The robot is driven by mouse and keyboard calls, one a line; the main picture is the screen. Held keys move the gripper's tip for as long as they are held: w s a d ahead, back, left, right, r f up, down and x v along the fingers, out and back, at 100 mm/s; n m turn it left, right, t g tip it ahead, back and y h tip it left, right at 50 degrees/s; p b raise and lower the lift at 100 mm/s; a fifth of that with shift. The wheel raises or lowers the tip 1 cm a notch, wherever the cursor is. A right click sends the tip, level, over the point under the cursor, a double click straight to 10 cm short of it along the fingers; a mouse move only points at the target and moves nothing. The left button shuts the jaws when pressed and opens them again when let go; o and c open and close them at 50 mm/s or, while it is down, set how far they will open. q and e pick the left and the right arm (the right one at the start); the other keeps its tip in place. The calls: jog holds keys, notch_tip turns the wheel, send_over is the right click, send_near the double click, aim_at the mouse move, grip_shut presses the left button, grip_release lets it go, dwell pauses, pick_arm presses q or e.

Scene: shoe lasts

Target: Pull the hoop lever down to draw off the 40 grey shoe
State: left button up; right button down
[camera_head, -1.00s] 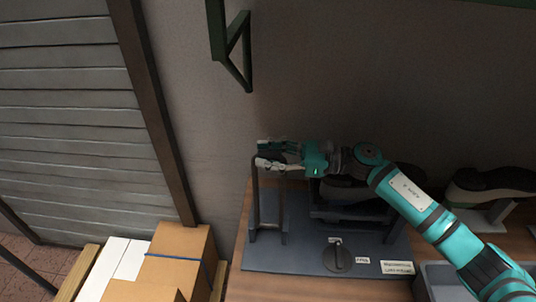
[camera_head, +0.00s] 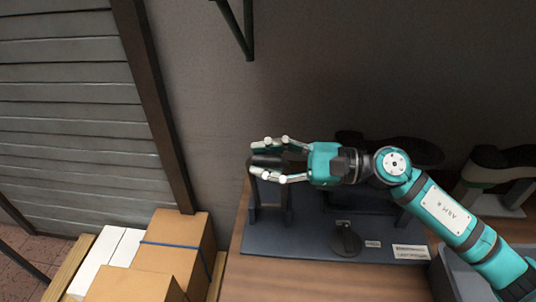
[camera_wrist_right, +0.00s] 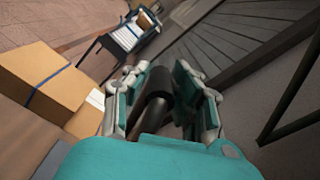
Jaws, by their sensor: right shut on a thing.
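My right gripper (camera_head: 267,160) is shut on the dark crossbar of the hoop lever (camera_head: 266,161), with its fingers on either side of the bar. The bar also shows between the fingers of the gripper (camera_wrist_right: 165,88) in the right wrist view. The lever's upright (camera_head: 252,205) runs down to the left end of a dark baseplate (camera_head: 300,240). A dark shoe shape (camera_head: 418,150) shows behind my right wrist, mostly hidden by my arm; I cannot read its size or be sure of its colour. My left gripper is out of view.
A round dark knob (camera_head: 346,240) and small white labels (camera_head: 410,251) sit on the baseplate. Another shoe (camera_head: 505,160) stands on a pale support at the right. Cardboard boxes (camera_head: 180,245) stand left of the table. A green bracket (camera_head: 240,25) hangs above.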

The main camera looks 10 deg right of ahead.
jog(key=s+a+f+n+b, duration=0.1)
jog(key=s+f+n+b, duration=0.1)
jog(key=s+b, duration=0.3)
jog(key=shift+s+f+n+b, duration=0.4)
jog(key=shift+s+f, duration=0.15)
jog(key=shift+f, duration=0.1)
jog(key=c, duration=1.1)
grip_release()
jog(key=s+d, duration=0.2)
jog(key=d, duration=0.9)
jog(key=shift+s+d, duration=0.2)
jog(key=shift+d, duration=0.2)
